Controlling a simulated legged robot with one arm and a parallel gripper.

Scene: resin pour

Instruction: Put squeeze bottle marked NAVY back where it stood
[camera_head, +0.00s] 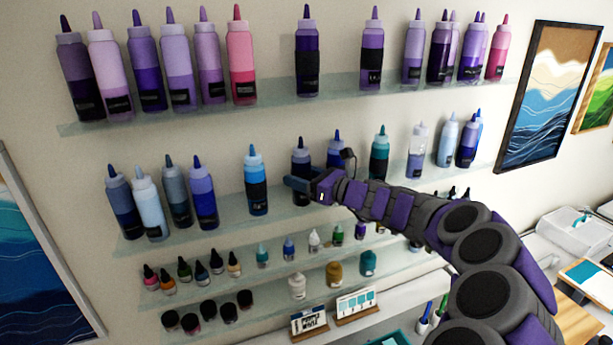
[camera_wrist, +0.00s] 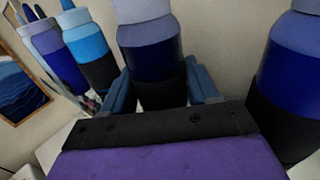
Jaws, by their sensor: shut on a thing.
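My gripper (camera_head: 298,183) is at the middle shelf, shut on a dark navy squeeze bottle (camera_head: 301,158) with a dark pointed tip. In the wrist view the bottle (camera_wrist: 150,52) stands roughly upright between the two blue-grey fingers of my gripper (camera_wrist: 162,90). Its lower part has a black band; no name on it can be read. My gripper hides part of its lower body in the head view. I cannot tell whether its base touches the shelf (camera_head: 228,211).
A bright blue bottle (camera_head: 256,185) stands left of the held bottle; a dark blue bottle (camera_head: 334,150) is close on its right. A teal bottle (camera_head: 379,155) stands farther right. Bare shelf shows between the bright blue and violet-blue (camera_head: 202,190) bottles. An upper shelf (camera_head: 275,108) hangs above.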

